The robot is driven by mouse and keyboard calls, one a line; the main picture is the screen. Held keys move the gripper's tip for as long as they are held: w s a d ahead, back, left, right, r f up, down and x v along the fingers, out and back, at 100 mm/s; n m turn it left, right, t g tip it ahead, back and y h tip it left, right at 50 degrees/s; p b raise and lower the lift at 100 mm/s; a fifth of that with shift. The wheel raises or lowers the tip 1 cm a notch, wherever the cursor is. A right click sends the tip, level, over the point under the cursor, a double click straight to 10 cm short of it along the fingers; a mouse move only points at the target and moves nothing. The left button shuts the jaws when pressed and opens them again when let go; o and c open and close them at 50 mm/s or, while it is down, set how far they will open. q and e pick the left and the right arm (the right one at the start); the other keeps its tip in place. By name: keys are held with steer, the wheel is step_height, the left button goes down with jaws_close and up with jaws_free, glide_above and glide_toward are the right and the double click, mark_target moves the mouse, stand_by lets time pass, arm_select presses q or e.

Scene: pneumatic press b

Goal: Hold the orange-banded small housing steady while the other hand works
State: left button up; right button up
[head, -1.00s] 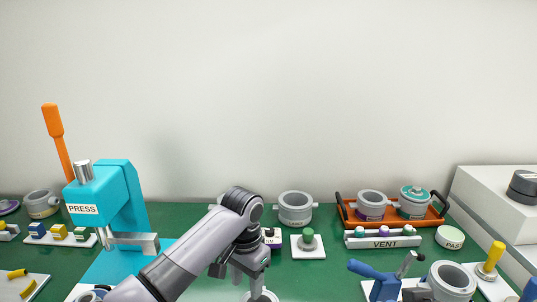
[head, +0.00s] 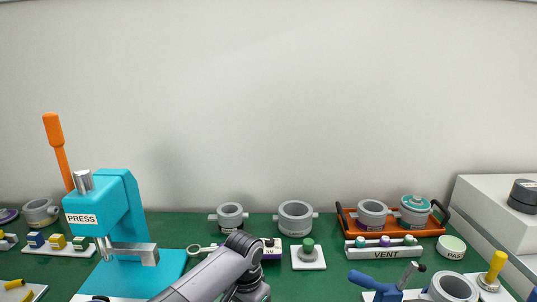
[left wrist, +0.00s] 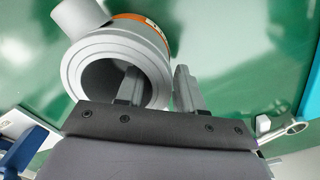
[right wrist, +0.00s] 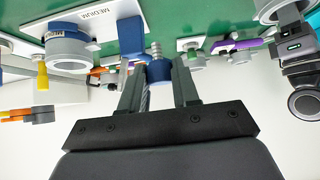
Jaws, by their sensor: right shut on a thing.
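The orange-banded small housing (left wrist: 133,55) is a grey ring with a side stub, at the upper left of the left wrist view. My left gripper (left wrist: 158,85) is open across its wall, with one finger inside the bore and the other outside; the fingers stand apart. In the head view only my left arm shows, at the bottom centre, and this housing is not seen. My right gripper (right wrist: 160,85) is shut on a blue piece (right wrist: 160,71) with a grey ribbed shaft, in the right wrist view. Its lower part is partly hidden by the fingers.
A turquoise press (head: 105,215) stands left. Two grey housings (head: 229,216) (head: 295,218) stand at the back. An orange tray (head: 349,224) and the VENT rack (head: 385,253) are at right. A blue-handled clamp (head: 378,284) is at the front right.

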arm_select(q)
jaws_close()
steer(key=shift+f, duration=0.1)
stand_by(0.3)
arm_select(e)
steer(key=shift+w+a+n, duration=0.15)
steer(key=shift+a+n, duration=0.1)
steer(key=shift+n, duration=0.15)
arm_select(q)
steer(key=shift+s+f, duration=0.1)
arm_select(e)
steer(key=s+a+f+n+y, duration=0.2)
steer(key=a+f+n+y, duration=0.2)
steer(key=a+n, duration=0.6)
steer(key=s+a+f+n+y, duration=0.1)
steer(key=a+f+n+y, duration=0.3)
steer(key=a+n, duration=0.7)
steer(key=shift+s+a+n+t+y, duration=0.35)
steer(key=shift+n+y, duration=0.55)
steer(key=shift+n, duration=3.6)
